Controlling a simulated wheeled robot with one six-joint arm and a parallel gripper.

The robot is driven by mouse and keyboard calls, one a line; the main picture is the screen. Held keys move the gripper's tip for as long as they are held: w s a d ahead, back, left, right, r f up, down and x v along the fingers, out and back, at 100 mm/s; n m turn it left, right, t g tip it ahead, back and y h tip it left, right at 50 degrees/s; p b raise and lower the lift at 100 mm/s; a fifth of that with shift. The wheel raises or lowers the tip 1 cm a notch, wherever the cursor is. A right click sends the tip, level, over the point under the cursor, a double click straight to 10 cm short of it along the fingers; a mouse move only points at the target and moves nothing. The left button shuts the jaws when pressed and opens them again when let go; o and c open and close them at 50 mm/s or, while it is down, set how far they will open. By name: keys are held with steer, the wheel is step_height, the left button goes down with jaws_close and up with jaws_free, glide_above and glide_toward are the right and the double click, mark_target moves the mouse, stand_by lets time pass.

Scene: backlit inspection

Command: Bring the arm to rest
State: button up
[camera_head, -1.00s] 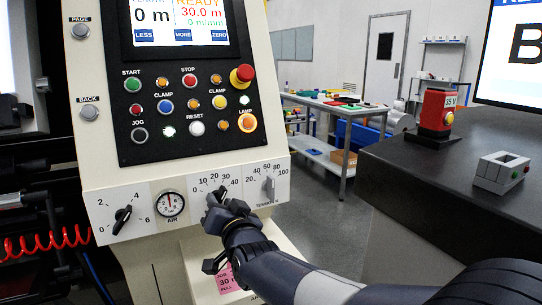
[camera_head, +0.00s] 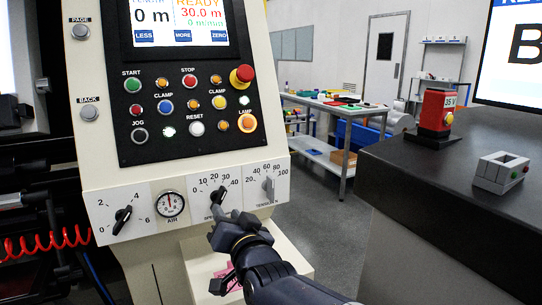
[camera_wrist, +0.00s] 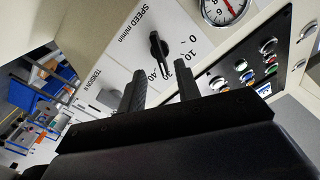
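My gripper (camera_head: 225,222) is just below and in front of the speed knob (camera_head: 218,195) on the lower strip of the control panel (camera_head: 185,100). In the wrist view, the two fingers of my gripper (camera_wrist: 160,80) stand apart with nothing between them. The black speed knob (camera_wrist: 158,50) shows past the fingertips, clear of them, its pointer between 30 and 40 on the scale. My arm reaches in from the bottom right.
The tension knob (camera_head: 268,186), air gauge (camera_head: 170,204) and air knob (camera_head: 122,218) share the strip. A dark counter (camera_head: 450,190) at the right holds a red device (camera_head: 436,112) and a grey switch box (camera_head: 498,172). Open floor lies between panel and counter.

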steer(key=x, duration=0.5)
steer(key=shift+w+a+f, duration=0.1)
steer(key=shift+w+a, duration=0.05)
steer(key=shift+w, duration=0.2)
steer(key=shift+w+a+r+p, duration=0.15)
steer(key=shift+w+r+p, duration=0.1)
steer(key=shift+p, duration=0.25)
steer(key=shift+s+n+p, duration=0.15)
steer(key=shift+n+p, duration=0.65)
steer(key=shift+p, duration=0.1)
steer(key=n+p, duration=0.6)
steer(key=p, duration=0.3)
steer(key=shift+n, duration=0.3)
steer(key=b, duration=0.1)
glide_toward(220, 201)
steer(key=shift+s+d+f, duration=0.2)
steer(key=shift+s+d, duration=0.1)
steer(key=shift+s, duration=0.2)
steer(key=shift+r, duration=0.1)
